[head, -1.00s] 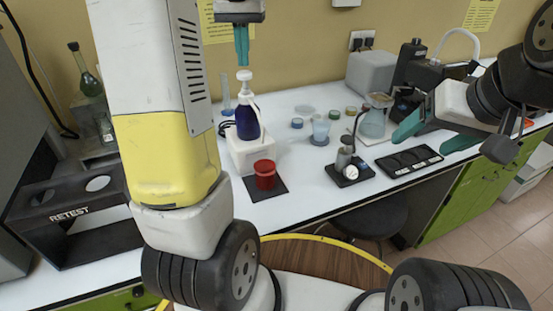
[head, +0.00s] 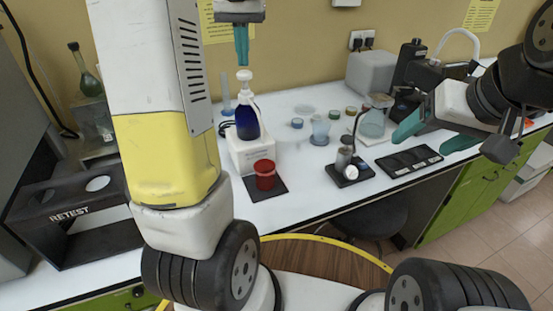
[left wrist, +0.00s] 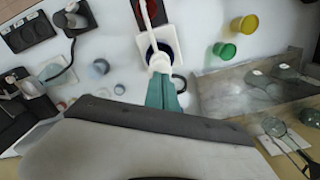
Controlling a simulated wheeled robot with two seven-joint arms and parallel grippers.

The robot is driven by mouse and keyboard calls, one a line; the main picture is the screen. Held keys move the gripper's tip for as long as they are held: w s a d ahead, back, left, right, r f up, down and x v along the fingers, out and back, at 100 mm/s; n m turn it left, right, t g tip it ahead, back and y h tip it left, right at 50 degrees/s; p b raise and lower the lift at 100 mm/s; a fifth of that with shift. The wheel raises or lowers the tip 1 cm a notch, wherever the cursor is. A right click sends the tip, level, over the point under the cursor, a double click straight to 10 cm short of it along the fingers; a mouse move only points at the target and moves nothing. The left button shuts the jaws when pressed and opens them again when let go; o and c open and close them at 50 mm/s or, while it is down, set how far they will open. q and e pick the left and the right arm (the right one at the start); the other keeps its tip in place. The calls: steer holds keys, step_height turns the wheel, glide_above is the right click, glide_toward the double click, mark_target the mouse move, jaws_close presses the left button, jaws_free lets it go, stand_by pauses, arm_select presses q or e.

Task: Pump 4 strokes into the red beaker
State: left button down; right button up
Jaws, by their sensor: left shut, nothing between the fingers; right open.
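The pump bottle (head: 247,124) is dark blue with a white pump head (head: 245,75), standing upright on a white block (head: 255,155). Its nozzle points toward the front. The red beaker (head: 265,177) stands on a black mat (head: 279,188) just in front of the block. My left gripper (head: 242,62) is shut and empty, pointing down right over the pump head; whether it touches is hard to tell. In the left wrist view its teal fingers (left wrist: 162,92) reach the white pump head (left wrist: 159,62). My right gripper (head: 432,132) is open and empty over the bench's right side.
A black RETEST rack (head: 72,222) stands at the left. Small jars, a clear beaker (head: 320,128), a flask (head: 373,120), a black stand with a metal cup (head: 345,165) and a black tray (head: 410,160) stand to the right. The bench front by the beaker is clear.

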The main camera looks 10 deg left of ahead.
mark_target(244, 72)
arm_select(q)
steer(key=shift+f, duration=0.1)
steer(key=shift+f, duration=1.9)
steer(key=shift+r, duration=1.95)
steer(key=shift+f, duration=0.15)
steer(key=shift+f, duration=1.8)
steer(key=shift+r, duration=0.1)
steer(key=shift+r, duration=1.85)
